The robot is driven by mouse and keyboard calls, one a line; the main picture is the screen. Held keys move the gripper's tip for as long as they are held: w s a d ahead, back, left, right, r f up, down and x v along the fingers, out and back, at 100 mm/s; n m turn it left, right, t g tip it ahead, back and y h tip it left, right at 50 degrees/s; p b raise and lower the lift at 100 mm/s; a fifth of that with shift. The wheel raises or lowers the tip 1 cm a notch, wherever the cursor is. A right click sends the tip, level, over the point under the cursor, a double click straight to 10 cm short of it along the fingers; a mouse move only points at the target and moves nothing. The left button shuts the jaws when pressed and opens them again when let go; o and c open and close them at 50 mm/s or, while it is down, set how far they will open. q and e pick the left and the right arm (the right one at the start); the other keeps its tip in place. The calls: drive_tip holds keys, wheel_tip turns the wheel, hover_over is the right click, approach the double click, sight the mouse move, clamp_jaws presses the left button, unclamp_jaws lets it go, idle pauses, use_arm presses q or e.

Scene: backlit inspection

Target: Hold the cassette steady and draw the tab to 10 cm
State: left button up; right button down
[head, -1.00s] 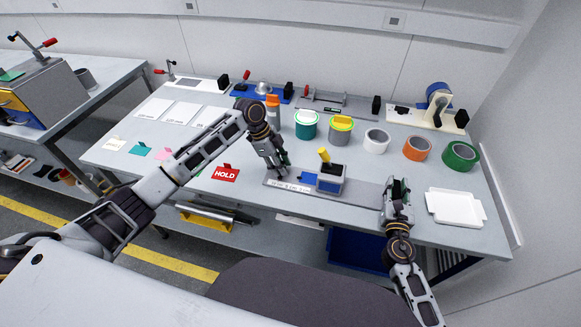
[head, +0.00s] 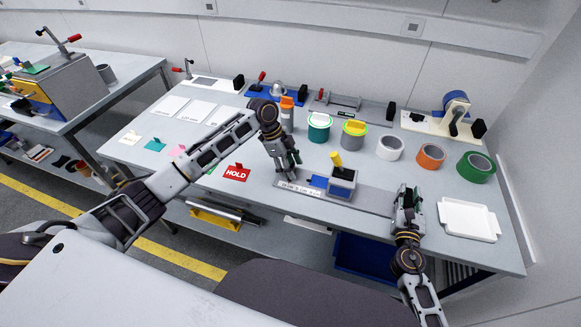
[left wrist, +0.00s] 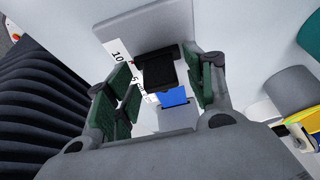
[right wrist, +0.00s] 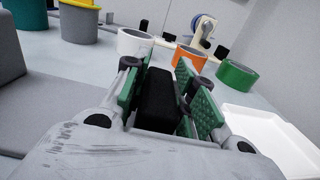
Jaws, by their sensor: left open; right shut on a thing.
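The cassette (head: 342,181) is a grey and blue block with a yellow knob, standing on a flat grey base with a white scale strip (head: 300,188). A blue strip (head: 317,181) comes out of its left side; it also shows in the left wrist view (left wrist: 173,97). A black tab (left wrist: 160,73) lies at the end of that strip. My left gripper (head: 288,168) is open above the scale, its fingers on either side of the tab with gaps. My right gripper (head: 406,199) is shut on a black block (right wrist: 159,95) to the right of the cassette.
A red HOLD card (head: 236,173) lies left of the base. A white tray (head: 468,220) is at the right. Tape rolls, among them a white one (head: 390,148) and a green one (head: 476,167), stand behind. The front table edge is close to the base.

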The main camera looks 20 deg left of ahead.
use_arm(q)
drive_tip(key=v, duration=1.1)
drive_tip(key=shift+a+r, duration=0.2)
drive_tip(key=shift+r, duration=0.1)
use_arm(e)
drive_tip(key=shift+f, duration=0.15)
drive_tip(key=c, duration=1.1)
unclamp_jaws()
drive_tip(key=shift+s, duration=0.15)
drive_tip(key=shift+s, duration=5.85)
drive_tip(key=shift+a, duration=0.1)
use_arm(q)
drive_tip(key=shift+s+f, duration=0.1)
drive_tip(key=shift+f, duration=0.05)
use_arm(e)
drive_tip(key=shift+s, duration=0.1)
